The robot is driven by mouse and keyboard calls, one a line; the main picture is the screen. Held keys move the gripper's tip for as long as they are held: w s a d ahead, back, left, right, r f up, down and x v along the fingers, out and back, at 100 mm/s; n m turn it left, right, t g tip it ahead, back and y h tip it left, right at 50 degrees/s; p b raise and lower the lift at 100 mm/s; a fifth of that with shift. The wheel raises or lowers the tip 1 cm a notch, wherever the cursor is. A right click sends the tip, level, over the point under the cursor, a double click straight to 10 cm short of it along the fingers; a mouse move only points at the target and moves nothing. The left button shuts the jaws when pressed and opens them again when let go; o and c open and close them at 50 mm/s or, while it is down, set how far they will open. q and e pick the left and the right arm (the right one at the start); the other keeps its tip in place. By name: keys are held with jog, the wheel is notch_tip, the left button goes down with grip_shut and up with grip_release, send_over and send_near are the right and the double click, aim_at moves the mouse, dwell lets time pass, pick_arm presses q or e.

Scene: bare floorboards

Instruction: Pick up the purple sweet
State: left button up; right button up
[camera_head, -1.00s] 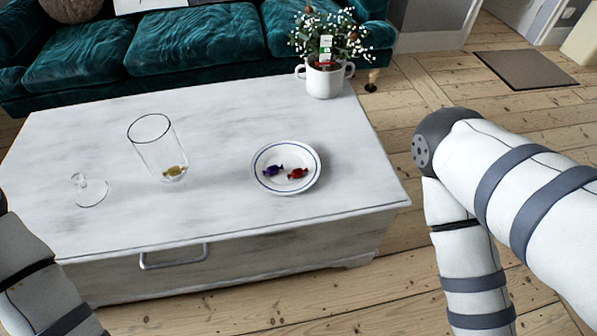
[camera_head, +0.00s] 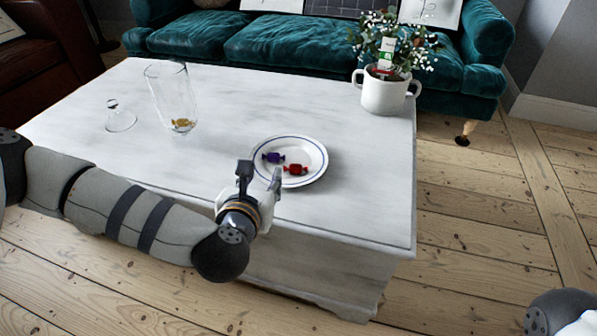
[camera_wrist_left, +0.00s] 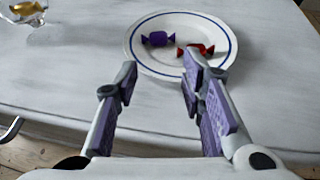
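The purple sweet (camera_head: 273,157) lies on a white plate with a blue ring (camera_head: 316,146) on the white chest-like table. It also shows in the left wrist view (camera_wrist_left: 158,39), left of centre on the plate (camera_wrist_left: 222,25). A red sweet (camera_head: 296,169) lies beside it, to the right and nearer me. My left gripper (camera_head: 259,173) is at the near side of the plate, with nothing between its fingers. In the left wrist view the fingers (camera_wrist_left: 160,85) stand wide apart, and one fingertip overlaps the red sweet (camera_wrist_left: 201,50) in the picture. My right gripper is out of view.
A tall clear glass (camera_head: 172,95) with a yellow sweet (camera_head: 182,125) in it stands left of the plate. A small glass (camera_head: 120,119) is farther left. A white flower pot (camera_head: 385,92) stands at the back right. The tabletop (camera_head: 240,100) behind the plate is clear.

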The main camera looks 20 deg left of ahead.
aim_at(272, 157)
pick_arm(q)
jog(key=shift+w+a+n+y, duration=0.15)
jog(key=shift+w+n+y, duration=0.15)
jog(key=shift+w+n, duration=0.1)
jog(key=b+x, duration=0.4)
jog(key=x, duration=0.7)
jog(key=shift+w, duration=0.35)
jog(key=shift+f, duration=0.1)
jog(key=shift+c, duration=0.4)
jog(key=shift+s, duration=0.1)
jog(key=c, duration=0.4)
